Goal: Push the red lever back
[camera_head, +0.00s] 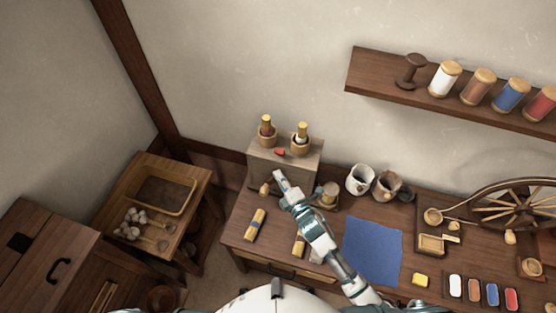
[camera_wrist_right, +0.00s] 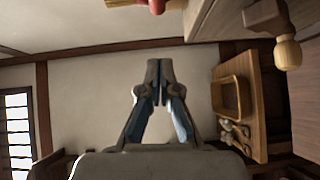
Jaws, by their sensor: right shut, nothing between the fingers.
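The red lever (camera_head: 280,153) is a small red tip on the front upper part of a grey box (camera_head: 257,158) at the back of the workbench. In the right wrist view a red piece (camera_wrist_right: 157,5), likely the lever, shows at the top edge, cut off by the frame. My right gripper (camera_head: 279,174) is shut and empty, just in front of the box and below the lever in the picture. Its closed fingers (camera_wrist_right: 160,68) also show in the right wrist view, apart from the red piece. My left gripper is not in view.
Two wooden cups with corked bottles (camera_head: 266,131) stand on the box. A wooden knob (camera_head: 264,190) is beside the gripper. Mugs (camera_head: 360,179), a blue cloth (camera_head: 372,250) and a spoked wheel (camera_head: 515,207) are to the right. A shelf (camera_head: 420,101) hangs above.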

